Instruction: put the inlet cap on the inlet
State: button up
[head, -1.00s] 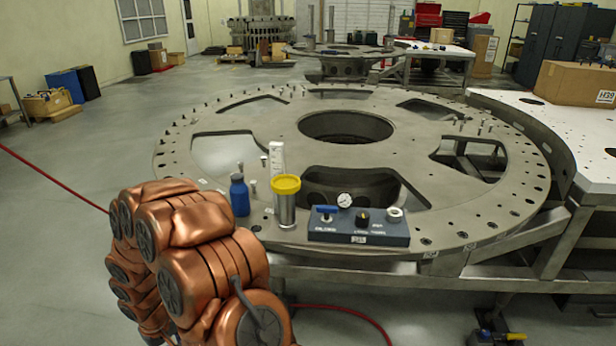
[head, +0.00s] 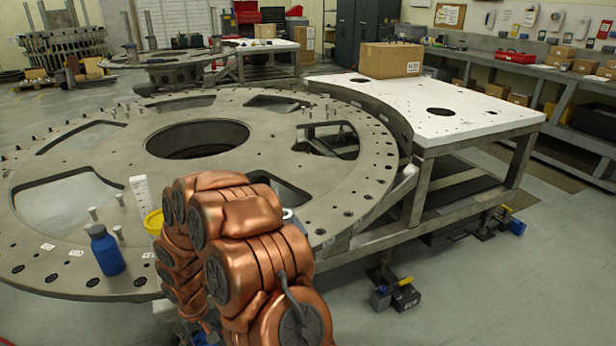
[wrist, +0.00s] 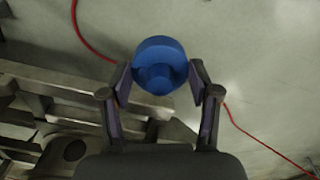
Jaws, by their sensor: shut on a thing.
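In the wrist view my gripper (wrist: 161,84) is shut on a round blue cap (wrist: 160,58), which I take for the inlet cap, one finger on each side. The floor and a metal frame show beyond it. In the head view my copper-coloured arm covers nearly all of the blue gauge box. Only a light round fitting (head: 287,214) shows at my arm's right edge; I cannot tell whether it is the inlet.
A blue bottle (head: 106,250), a yellow-lidded cylinder (head: 153,222) and a white graduated piece (head: 142,200) stand near the front of the large turret plate (head: 60,215). A white-topped table (head: 470,115) with a cardboard box (head: 391,60) adjoins it. Open floor lies at right.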

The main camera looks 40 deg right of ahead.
aim_at(206, 334)
jog(key=r+p, duration=0.9)
jog(key=shift+d+r, duration=0.2)
jog(key=shift+d, duration=0.2)
jog(key=shift+f, duration=0.25)
